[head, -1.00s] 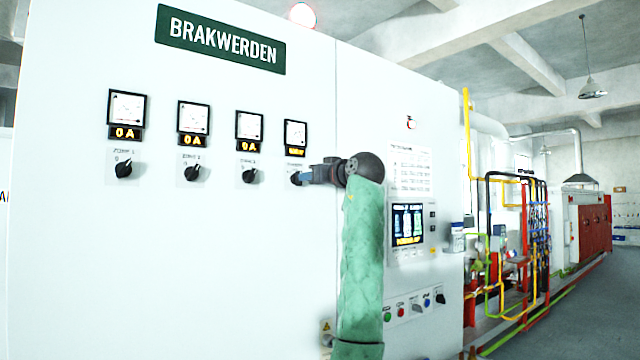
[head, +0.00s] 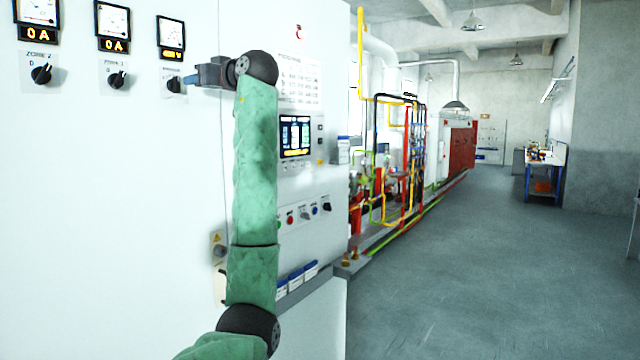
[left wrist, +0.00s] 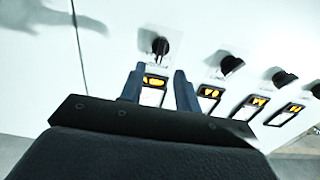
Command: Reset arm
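My left arm, in a green sleeve, rises from the bottom of the head view to the white cabinet front. Its dark gripper (head: 190,80) points left at the rightmost black rotary knob (head: 174,85). In the left wrist view the two blue-grey fingers (left wrist: 159,72) stand apart with nothing between them. That knob (left wrist: 160,46) shows just beyond the fingertips, apart from them in the picture. My right gripper is not in view.
More knobs (head: 41,74) and meters with amber readouts line the cabinet. A lit screen (head: 295,136) and a row of buttons (head: 303,213) are right of the arm. Coloured pipes (head: 405,165) run beyond. The grey floor (head: 480,260) at right is open; a workbench (head: 545,170) stands far back.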

